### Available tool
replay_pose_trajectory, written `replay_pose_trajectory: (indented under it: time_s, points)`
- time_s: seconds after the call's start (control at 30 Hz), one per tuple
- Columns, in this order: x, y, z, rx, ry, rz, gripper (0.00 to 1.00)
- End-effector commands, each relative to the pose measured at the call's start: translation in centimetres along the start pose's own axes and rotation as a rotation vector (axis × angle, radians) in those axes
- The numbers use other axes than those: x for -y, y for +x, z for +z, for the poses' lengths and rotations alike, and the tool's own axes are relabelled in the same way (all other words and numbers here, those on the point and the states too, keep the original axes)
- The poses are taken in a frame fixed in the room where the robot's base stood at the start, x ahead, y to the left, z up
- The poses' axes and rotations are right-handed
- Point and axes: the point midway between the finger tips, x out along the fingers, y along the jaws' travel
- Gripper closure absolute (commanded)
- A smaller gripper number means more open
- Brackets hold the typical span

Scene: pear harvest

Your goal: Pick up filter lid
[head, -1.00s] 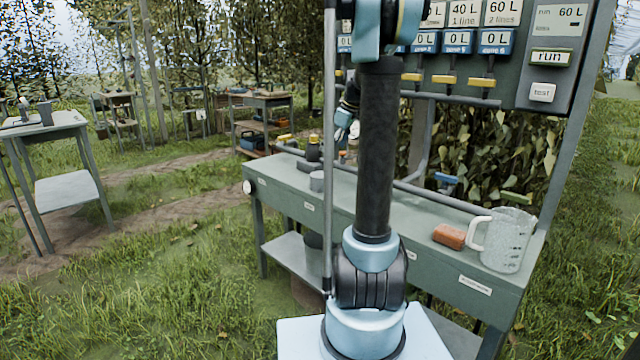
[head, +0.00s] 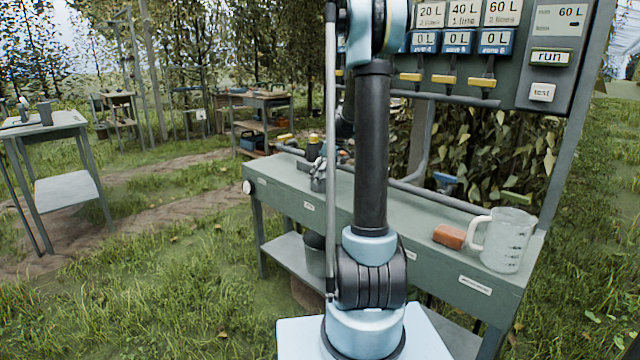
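My gripper (head: 318,182) is low over the left part of the green bench (head: 350,207), partly behind a thin grey pole and my arm. It is at the spot where a small grey cylinder, possibly the filter lid, stood in the earlier view. That cylinder is now mostly or fully hidden by the gripper. The fingers are too small and covered to tell whether they are open, shut or touching it. A dark fitting with a yellow top (head: 313,139) stands just behind the gripper.
An orange-brown block (head: 449,236) and a clear measuring jug (head: 506,240) stand at the bench's right end. Grey pipework (head: 440,199) runs along the back edge. A control panel (head: 560,50) rises behind. A dark bucket (head: 315,252) sits on the lower shelf.

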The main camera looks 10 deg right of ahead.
Motion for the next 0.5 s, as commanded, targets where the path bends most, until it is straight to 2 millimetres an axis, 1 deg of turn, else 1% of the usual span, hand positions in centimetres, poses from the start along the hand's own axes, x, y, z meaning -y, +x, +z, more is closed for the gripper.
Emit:
replay_pose_trajectory:
  time_s: [0.03,0.1,0.2,0.47,0.5]
  points:
    - [0.0,0.7,0.0,0.000,-0.001,0.000,0.11]
    - [0.0,1.4,0.0,0.000,0.000,0.000,0.11]
    - [0.0,2.1,0.0,0.000,0.000,0.000,0.11]
    - [0.0,2.3,0.0,0.000,0.001,0.000,0.11]
    - [0.0,2.2,0.0,0.000,0.001,0.000,0.20]
